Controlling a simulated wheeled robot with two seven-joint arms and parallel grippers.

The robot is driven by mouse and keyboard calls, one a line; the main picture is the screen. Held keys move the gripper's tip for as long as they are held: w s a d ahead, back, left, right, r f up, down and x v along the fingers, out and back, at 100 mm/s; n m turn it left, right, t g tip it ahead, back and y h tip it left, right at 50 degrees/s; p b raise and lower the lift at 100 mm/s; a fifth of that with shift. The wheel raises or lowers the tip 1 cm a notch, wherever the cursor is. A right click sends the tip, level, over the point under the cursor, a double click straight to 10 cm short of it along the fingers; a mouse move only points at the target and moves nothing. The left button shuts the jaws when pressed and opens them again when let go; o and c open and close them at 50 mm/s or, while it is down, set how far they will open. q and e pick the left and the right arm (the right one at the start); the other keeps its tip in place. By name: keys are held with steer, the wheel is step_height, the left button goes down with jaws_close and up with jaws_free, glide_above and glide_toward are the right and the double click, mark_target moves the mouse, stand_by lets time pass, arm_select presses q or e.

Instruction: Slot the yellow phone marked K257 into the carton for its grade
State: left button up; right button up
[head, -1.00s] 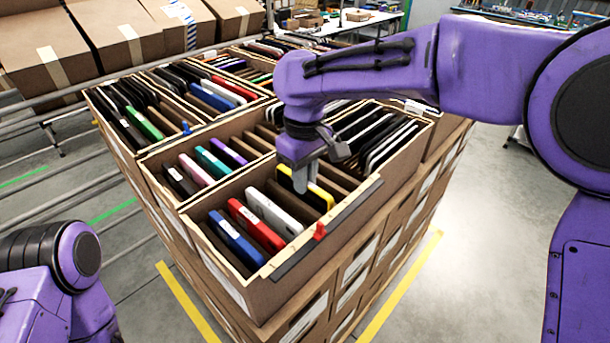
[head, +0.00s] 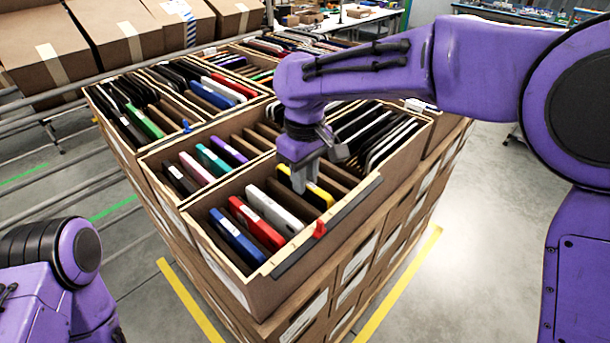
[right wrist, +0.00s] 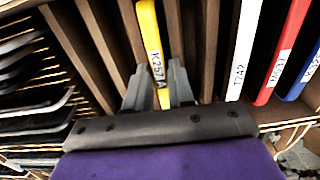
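The yellow phone marked K257 (right wrist: 151,40) stands on edge in the near carton (head: 262,286), behind a white phone. It also shows in the head view (head: 320,197), partly hidden by my right gripper (head: 304,182). In the right wrist view, my right gripper's (right wrist: 159,85) two grey fingers are on either side of the yellow phone, very close to it. I cannot tell whether they press on it. The fingertips reach down into the carton. My left gripper is out of view; only part of my left arm shows.
The near carton also holds a white phone (head: 273,212), a red phone (head: 256,224) and a blue phone (head: 236,238), with brown dividers. A red clip (head: 319,230) sits on its front rim. Floor at right is clear.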

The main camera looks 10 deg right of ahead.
steer(key=shift+o, duration=1.2)
step_height(320, 180, up, 10)
steer(key=shift+r, duration=0.25)
steer(key=shift+p, duration=0.3)
step_height(320, 180, up, 7)
steer(key=p, duration=0.9)
